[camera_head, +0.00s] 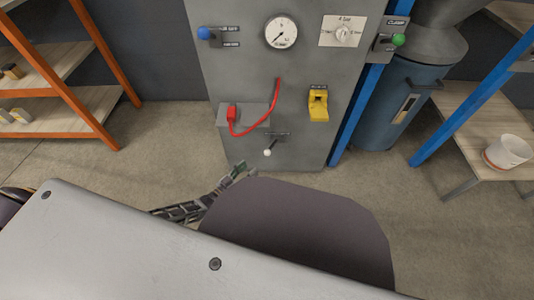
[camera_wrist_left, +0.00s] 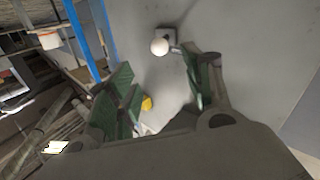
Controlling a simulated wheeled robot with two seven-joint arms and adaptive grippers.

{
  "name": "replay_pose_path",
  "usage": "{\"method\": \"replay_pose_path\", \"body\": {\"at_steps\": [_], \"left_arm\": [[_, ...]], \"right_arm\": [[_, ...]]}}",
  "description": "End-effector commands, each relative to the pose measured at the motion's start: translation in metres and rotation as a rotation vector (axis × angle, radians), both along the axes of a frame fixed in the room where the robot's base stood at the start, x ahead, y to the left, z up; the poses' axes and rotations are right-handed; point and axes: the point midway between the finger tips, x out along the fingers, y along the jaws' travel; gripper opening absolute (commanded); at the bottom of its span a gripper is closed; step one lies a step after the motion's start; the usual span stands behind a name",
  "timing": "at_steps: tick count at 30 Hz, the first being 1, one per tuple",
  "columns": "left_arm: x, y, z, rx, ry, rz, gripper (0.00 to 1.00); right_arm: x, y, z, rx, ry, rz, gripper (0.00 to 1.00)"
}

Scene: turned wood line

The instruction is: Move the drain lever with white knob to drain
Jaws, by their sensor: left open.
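The drain lever (camera_head: 273,146) sticks out of the lower part of the grey panel (camera_head: 240,60) and ends in a white knob (camera_head: 267,153). The knob also shows in the left wrist view (camera_wrist_left: 160,47), beyond the fingertips and near the gap between them. My left gripper (camera_head: 240,170) is open and empty, just left of and below the knob in the head view. Its green-padded fingers (camera_wrist_left: 155,65) stand apart in the left wrist view, and I see no contact with the knob. The label at the lever is too small to read. My right gripper is not in view.
Above the lever are a red cable with plug (camera_head: 232,114), a yellow device (camera_head: 318,105), a gauge (camera_head: 281,32), a dial plate (camera_head: 342,31), a blue-knob lever (camera_head: 205,33) and a green-knob lever (camera_head: 397,40). An orange shelf (camera_head: 60,105) stands left; a bucket (camera_head: 507,152) stands right.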

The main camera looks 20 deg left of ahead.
Motion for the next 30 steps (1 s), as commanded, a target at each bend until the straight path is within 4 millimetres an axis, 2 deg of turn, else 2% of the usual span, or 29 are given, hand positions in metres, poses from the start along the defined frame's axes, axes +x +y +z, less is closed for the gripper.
{"method": "replay_pose_path", "body": {"at_steps": [30], "left_arm": [[0.102, -0.049, -0.001, 0.000, -0.001, -0.001, 0.51]], "right_arm": [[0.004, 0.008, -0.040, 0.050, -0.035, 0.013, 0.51]]}}
